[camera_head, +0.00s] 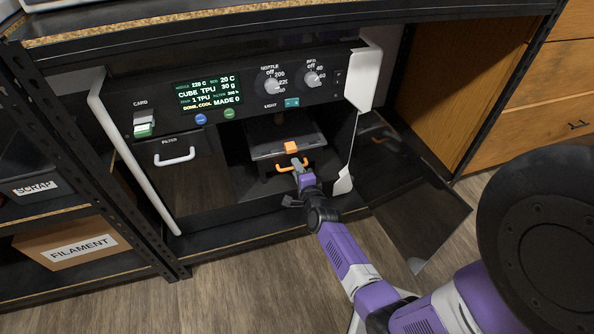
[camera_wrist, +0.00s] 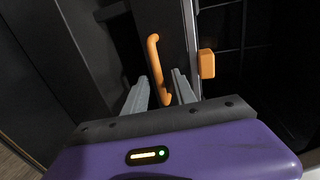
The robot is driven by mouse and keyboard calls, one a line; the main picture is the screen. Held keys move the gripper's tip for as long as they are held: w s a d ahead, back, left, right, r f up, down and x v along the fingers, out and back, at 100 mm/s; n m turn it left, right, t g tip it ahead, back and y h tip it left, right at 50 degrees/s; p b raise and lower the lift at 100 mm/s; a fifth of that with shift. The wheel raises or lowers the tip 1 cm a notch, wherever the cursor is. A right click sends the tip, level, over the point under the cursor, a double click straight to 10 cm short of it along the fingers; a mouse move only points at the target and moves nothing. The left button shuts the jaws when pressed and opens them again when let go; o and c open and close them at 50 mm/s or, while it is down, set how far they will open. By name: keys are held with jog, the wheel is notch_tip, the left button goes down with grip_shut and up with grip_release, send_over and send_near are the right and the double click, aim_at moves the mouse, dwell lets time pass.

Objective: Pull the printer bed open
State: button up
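The printer bed (camera_head: 268,146) is a dark plate inside the open printer bay, with an orange handle (camera_head: 284,167) on its front. An orange cube (camera_head: 291,147) sits on the bed near its front edge. My gripper (camera_head: 299,168) is at the handle's right part in the head view. In the wrist view the handle (camera_wrist: 155,62) runs down between the two grey fingers of my gripper (camera_wrist: 161,85). The fingers stand apart, with visible gaps beside the handle. The wrist view also shows the cube (camera_wrist: 207,64) to the right of the fingers.
The printer's dark glass door (camera_head: 425,210) hangs open to the right of my arm. The control panel (camera_head: 240,92) is above the bay, and a filament drawer (camera_head: 185,170) is left of it. Shelves with a filament box (camera_head: 66,243) stand at left.

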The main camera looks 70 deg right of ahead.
jog(key=shift+c, duration=0.2)
grip_shut()
dwell(1.1)
